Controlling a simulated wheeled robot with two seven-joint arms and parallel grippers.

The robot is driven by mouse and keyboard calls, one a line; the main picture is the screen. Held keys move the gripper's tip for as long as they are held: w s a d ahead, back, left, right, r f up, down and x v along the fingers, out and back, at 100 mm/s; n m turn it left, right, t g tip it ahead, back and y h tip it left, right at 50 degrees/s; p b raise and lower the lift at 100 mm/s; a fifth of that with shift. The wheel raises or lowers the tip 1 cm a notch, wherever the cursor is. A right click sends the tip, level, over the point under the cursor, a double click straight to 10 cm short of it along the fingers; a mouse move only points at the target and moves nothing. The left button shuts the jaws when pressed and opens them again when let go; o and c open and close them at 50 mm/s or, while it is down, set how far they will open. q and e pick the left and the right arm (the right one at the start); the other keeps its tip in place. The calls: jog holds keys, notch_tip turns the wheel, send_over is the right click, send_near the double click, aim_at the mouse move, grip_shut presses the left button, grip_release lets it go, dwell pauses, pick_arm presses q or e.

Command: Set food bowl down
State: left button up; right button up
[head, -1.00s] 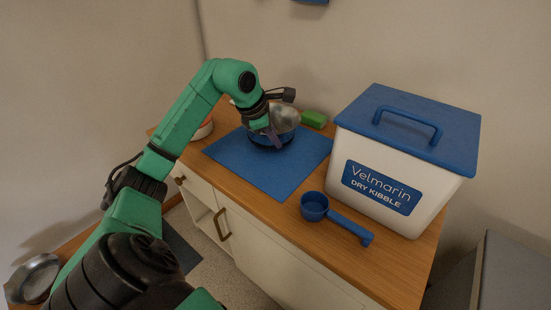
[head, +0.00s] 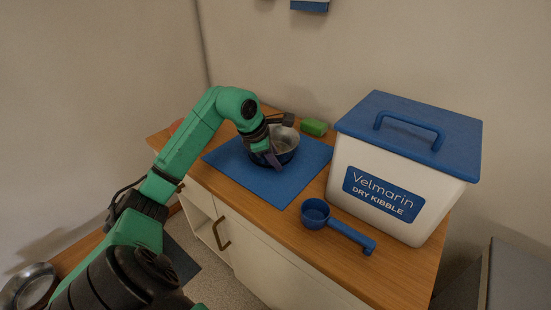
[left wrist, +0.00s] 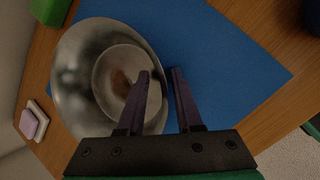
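My left gripper (head: 273,160) is at the bowl's near rim, pointing down. In the left wrist view the bowl (left wrist: 75,75) shows a brownish patch at its bottom. There, one finger of the left gripper (left wrist: 160,73) is over the inside of the bowl and the other is outside the rim above the mat. The fingers stand apart, with a gap beside the rim. My right gripper is out of view.
A white kibble bin (head: 385,185) with a blue lid stands on the right of the counter. A blue scoop (head: 316,212) lies in front of it. A green block (head: 314,127) is behind the mat. Another metal bowl (head: 30,285) is at the lower left.

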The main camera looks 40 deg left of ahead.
pick_arm(q)
jog(key=v, duration=1.2)
jog(key=shift+p, duration=0.35)
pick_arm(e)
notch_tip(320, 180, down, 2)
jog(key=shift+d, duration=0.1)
pick_arm(q)
jog(key=shift+r, duration=0.1)
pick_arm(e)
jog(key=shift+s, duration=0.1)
